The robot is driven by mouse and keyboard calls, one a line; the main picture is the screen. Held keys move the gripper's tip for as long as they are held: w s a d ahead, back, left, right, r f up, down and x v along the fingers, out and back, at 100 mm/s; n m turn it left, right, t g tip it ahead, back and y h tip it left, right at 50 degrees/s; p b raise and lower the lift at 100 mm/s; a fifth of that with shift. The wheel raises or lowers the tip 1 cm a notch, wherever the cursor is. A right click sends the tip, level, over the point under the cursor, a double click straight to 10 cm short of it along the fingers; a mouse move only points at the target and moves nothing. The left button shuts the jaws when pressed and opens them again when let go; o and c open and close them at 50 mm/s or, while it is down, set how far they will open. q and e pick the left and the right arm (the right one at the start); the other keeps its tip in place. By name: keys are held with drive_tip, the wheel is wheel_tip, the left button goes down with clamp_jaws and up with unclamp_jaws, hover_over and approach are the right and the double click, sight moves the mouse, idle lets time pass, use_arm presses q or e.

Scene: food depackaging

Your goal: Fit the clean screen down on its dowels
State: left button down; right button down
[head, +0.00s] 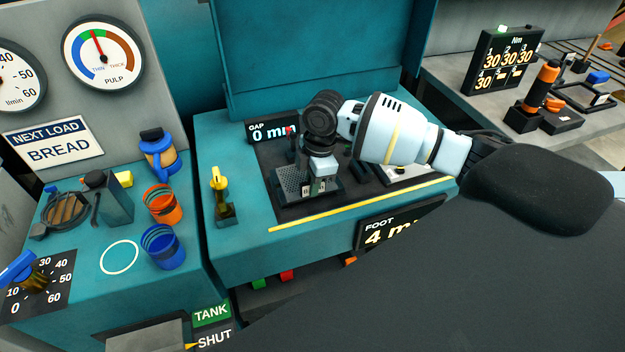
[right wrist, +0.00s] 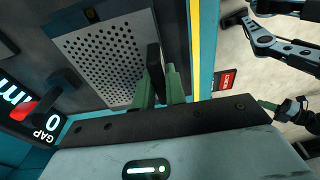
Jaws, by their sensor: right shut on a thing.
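The grey perforated screen (head: 290,181) is at the front left of the dark machine bed. In the right wrist view the screen (right wrist: 105,58) lies roughly flat, close over the bed. My right gripper (head: 322,186) is above its right side; its green fingers (right wrist: 160,88) are shut on the screen's upright black handle (right wrist: 155,66). I cannot make out the dowels clearly, nor whether the screen touches them. Pale arm links, probably of my left arm, show at the right of the wrist view; the left gripper's opening is unclear.
The GAP display (head: 270,131) reads 0 behind the bed. A yellow strip (head: 365,203) edges the bed's front. A yellow-handled lever (head: 219,190) stands at its left. Blue (head: 163,248) and orange (head: 163,205) cups stand on the left bench. A pale plate (head: 408,171) lies right on the bed.

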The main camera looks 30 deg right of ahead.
drive_tip(key=shift+f, duration=0.5)
drive_tip(key=c, duration=1.4)
unclamp_jaws()
drive_tip(key=shift+o, duration=0.2)
drive_tip(key=shift+f, duration=0.1)
drive_tip(key=r, duration=0.5)
drive_tip(key=d+r, duration=0.1)
drive_tip(key=r, duration=0.2)
drive_tip(key=shift+s, duration=0.15)
drive_tip(key=shift+f, duration=0.1)
